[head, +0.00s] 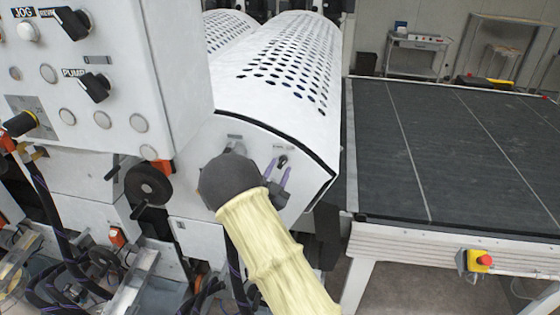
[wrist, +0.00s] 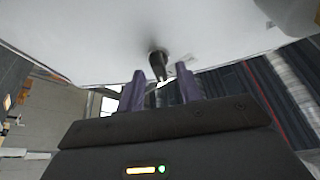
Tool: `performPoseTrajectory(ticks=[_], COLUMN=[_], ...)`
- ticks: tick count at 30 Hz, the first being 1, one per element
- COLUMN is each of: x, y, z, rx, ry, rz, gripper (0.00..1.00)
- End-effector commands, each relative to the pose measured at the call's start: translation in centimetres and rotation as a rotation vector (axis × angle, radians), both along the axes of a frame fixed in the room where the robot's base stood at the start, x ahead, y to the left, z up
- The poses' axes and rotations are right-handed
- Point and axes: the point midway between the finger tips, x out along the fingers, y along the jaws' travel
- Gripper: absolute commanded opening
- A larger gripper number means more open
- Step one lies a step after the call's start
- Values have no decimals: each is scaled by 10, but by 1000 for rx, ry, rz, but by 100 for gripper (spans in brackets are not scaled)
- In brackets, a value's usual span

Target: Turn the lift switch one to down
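A small black switch (head: 282,160) sits on the white end panel (head: 308,178) of the machine, under a small label too small to read clearly. It also shows in the wrist view (wrist: 157,61), where its dark knob points down toward my gripper. My gripper (head: 277,171) has two purple fingers, which are apart in the wrist view (wrist: 160,82). The knob is between the fingertips or just beyond them, with a gap on both sides. I cannot tell any contact. My dark wrist partly hides a second dark fitting (head: 238,148) to the left.
A control box (head: 130,70) with black knobs and round buttons stands at the left. A perforated white cover (head: 290,60) rises behind the panel. A dark conveyor table (head: 450,150) with an emergency stop (head: 484,261) is at the right. A black handwheel (head: 148,184) stands left of my wrist.

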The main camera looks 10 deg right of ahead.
Motion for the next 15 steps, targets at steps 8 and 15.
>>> performPoseTrajectory(ticks=[8, 15], x=[10, 10], y=[-7, -7], z=[4, 4], rx=[-1, 0], ry=[1, 0], rz=[0, 0], gripper=[35, 18])
